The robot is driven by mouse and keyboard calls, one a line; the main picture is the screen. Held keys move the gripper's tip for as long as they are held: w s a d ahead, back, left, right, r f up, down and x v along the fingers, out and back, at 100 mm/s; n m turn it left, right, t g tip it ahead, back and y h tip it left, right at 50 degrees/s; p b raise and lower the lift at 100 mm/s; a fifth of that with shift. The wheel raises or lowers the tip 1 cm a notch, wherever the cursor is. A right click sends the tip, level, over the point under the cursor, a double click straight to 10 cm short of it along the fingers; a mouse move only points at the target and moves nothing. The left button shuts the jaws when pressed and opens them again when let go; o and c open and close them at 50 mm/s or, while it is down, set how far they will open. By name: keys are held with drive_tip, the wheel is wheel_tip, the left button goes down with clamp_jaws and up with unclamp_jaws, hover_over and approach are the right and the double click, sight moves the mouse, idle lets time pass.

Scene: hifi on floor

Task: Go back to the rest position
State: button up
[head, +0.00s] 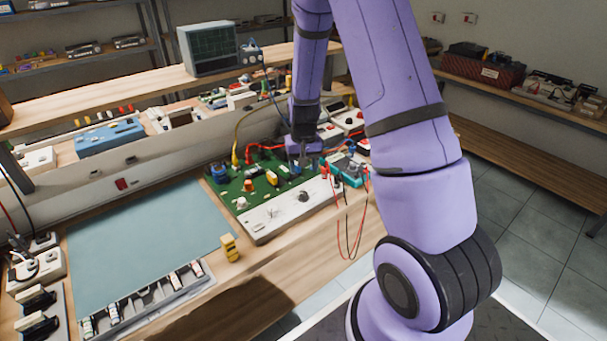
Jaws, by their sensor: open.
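My gripper (303,158) is small in the head view and points down over the back right part of a green circuit board (262,198). It is open, with no object visible between its fingers. Its fingertips are partly lost among the parts on the board, so I cannot tell whether they touch anything. My purple arm rises from the lower right, passes out of the top of the picture and comes down again to the gripper.
A teal multimeter (346,170) with red and black leads stands right of the board. A blue-grey mat (150,240) and a small yellow block (230,248) lie to the left. A raised shelf (130,88) with an oscilloscope (208,48) runs behind. Tiled floor (520,215) is free at right.

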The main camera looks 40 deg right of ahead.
drive_tip(key=shift+r, duration=0.3)
idle(0.4)
drive_tip(key=s+a+r+n+t, duration=0.1)
drive_tip(key=s+a+r, duration=0.25)
drive_tip(key=r, duration=0.65)
drive_tip(key=s+a+r+n+t, duration=0.1)
drive_tip(key=s+a+r, duration=0.25)
drive_tip(key=r, duration=0.65)
drive_tip(key=s+a+r+n+t, duration=0.1)
drive_tip(key=s+a+r, duration=0.2)
drive_tip(key=s+r, duration=0.3)
drive_tip(key=s+a+r+n+t, duration=0.2)
drive_tip(key=s+r, duration=0.4)
drive_tip(key=s, duration=0.7)
drive_tip(key=shift+s+a+r, duration=0.25)
drive_tip(key=shift+a+r, duration=0.15)
drive_tip(key=shift+a, duration=0.15)
